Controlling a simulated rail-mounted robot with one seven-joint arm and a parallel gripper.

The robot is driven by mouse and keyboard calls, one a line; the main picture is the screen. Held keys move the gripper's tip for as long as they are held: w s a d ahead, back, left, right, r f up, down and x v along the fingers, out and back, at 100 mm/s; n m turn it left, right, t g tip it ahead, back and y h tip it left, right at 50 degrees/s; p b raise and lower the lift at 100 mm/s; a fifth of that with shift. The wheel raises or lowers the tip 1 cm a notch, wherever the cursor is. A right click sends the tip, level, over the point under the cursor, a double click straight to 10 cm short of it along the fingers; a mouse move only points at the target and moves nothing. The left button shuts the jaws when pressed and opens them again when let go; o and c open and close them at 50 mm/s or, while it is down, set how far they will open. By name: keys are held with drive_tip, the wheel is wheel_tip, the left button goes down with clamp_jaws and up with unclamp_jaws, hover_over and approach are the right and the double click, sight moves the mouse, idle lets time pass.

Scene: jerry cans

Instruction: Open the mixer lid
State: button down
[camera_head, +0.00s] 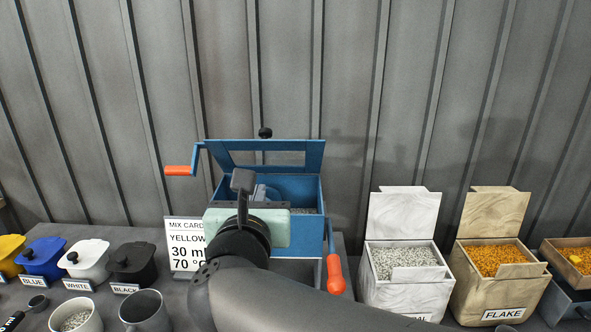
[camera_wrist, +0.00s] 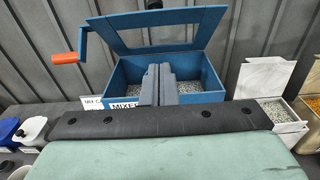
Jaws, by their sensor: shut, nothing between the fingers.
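The mixer (camera_wrist: 214,97) is a blue open-topped box with grey pellets inside. In the head view, its blue body (camera_head: 311,187) is partly hidden behind my arm and hand. The mixer lid (camera_wrist: 160,17), a blue frame with a window, stands raised and tilted back at the rear of the box. It also shows in the head view (camera_head: 223,158). An orange handle (camera_head: 178,171) sticks out at the lid's left on a blue arm. My gripper (camera_wrist: 158,72) is shut and empty, in front of the box opening and apart from the lid; its fingertips (camera_head: 259,192) show over the box in the head view.
A second orange handle (camera_head: 335,275) hangs at the mixer's right side. A mix card (camera_head: 184,245) stands at its left. White (camera_head: 410,296) and wooden (camera_head: 497,298) bins of granules stand right. Coloured cans (camera_head: 89,260) and cups (camera_head: 146,312) stand left. A ribbed wall (camera_head: 300,70) is behind.

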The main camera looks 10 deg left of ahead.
drive_tip(key=p, duration=0.2)
approach(267, 146)
wheel_tip(267, 146, down, 3)
drive_tip(key=w, duration=0.2)
drive_tip(key=w+r+p, duration=0.1)
drive_tip(key=w+a+r+p, duration=0.1)
drive_tip(key=w, duration=0.1)
drive_tip(key=shift+w, duration=0.1)
drive_tip(key=shift+w+a+r, duration=0.1)
drive_tip(key=shift+w+r, duration=0.1)
drive_tip(key=shift+w, duration=0.2)
drive_tip(key=shift+r, duration=0.1)
